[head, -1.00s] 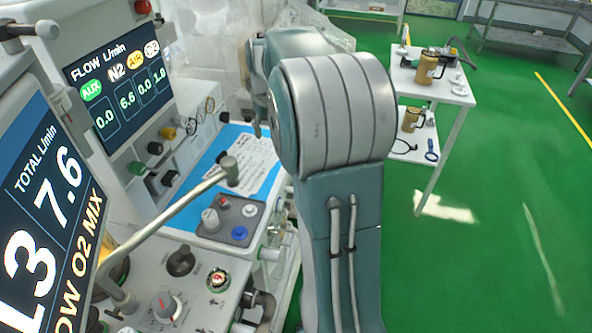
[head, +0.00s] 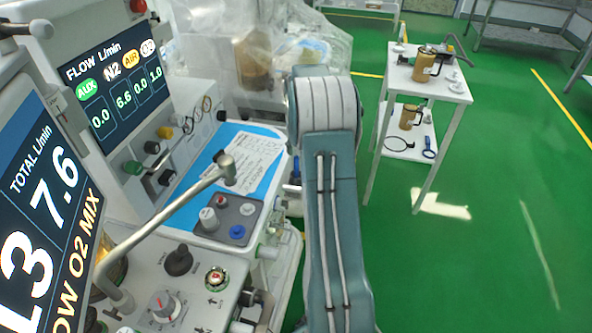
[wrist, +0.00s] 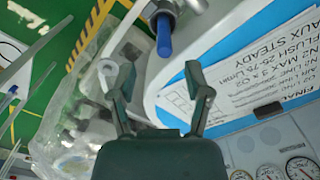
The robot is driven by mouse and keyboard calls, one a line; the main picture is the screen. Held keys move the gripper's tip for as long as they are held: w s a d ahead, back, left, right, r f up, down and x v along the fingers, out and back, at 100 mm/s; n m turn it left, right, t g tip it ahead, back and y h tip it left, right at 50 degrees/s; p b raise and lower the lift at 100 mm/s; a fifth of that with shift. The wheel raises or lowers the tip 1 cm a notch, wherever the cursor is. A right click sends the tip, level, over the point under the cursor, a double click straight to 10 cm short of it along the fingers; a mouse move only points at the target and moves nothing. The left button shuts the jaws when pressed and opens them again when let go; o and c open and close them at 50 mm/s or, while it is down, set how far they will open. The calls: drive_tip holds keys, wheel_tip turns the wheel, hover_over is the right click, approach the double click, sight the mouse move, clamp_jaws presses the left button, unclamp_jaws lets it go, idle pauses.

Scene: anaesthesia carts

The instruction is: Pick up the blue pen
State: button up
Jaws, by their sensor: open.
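A blue rod that looks like the blue pen (wrist: 164,36) shows in the wrist view at the top centre, at the edge of the white cart top. Its upper end in that view meets a grey metal part. A small blue upright piece (head: 296,167) beside the cart edge in the head view appears to be the same thing, partly hidden by my arm. My gripper (wrist: 160,78) is open and empty. The blue rod appears beyond the gap between its fingertips, apart from both. In the head view my arm hides the gripper.
A printed sheet (head: 243,160) lies on the blue mat (head: 193,205) on the cart top. A metal lever (head: 165,215) and a knob panel (head: 226,218) stand nearby. Clear plastic wrap (head: 300,45) is behind. A white side table (head: 450,87) stands right, with open green floor.

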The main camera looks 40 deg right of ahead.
drive_tip(key=f, duration=0.6)
drive_tip(key=shift+w+a, duration=0.1)
drive_tip(key=shift+a, duration=0.1)
drive_tip(key=shift+r, duration=0.1)
clamp_jaws()
